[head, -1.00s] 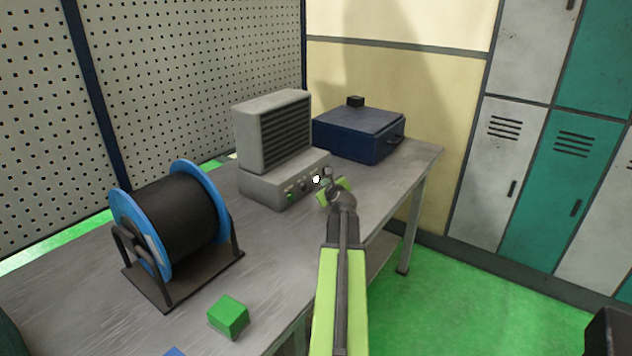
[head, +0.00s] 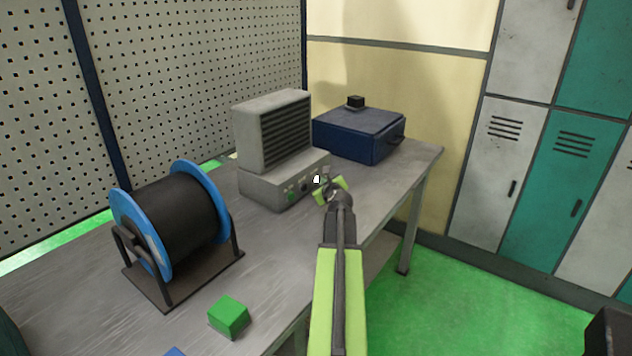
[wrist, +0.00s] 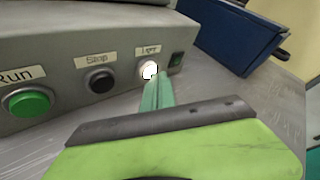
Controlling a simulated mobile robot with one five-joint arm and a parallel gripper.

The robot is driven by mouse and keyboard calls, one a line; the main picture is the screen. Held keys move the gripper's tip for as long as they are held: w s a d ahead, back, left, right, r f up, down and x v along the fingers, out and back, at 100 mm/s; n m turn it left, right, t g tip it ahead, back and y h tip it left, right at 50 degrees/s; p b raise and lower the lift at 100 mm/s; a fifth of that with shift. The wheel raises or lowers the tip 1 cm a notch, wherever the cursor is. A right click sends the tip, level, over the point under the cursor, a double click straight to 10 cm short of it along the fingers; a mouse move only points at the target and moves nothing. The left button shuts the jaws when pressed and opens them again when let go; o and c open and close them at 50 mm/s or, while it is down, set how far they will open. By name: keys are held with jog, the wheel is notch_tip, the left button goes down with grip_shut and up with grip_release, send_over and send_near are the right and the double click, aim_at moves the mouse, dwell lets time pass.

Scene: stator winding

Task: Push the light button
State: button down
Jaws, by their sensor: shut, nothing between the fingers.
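The light button (wrist: 147,68) is round and bright white under a label reading "Light" on the grey control box. It also shows in the head view (head: 316,179) as a small white spot. My gripper (wrist: 155,80) is shut and empty, its fingers pointing at this button. The fingertip overlaps the button's lower right part in the wrist view. I cannot tell whether it touches. In the head view my gripper (head: 323,189) is just right of the box's front.
A black Stop button (wrist: 100,81) and green Run button (wrist: 28,102) sit left of the light button. A blue case (head: 360,134), cable spool (head: 175,220) and green cube (head: 229,317) stand on the table.

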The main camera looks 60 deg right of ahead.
jog(key=shift+w, duration=0.25)
dwell(0.3)
jog(key=shift+s, duration=0.85)
jog(key=shift+s, duration=3)
jog(key=shift+s+f, duration=0.1)
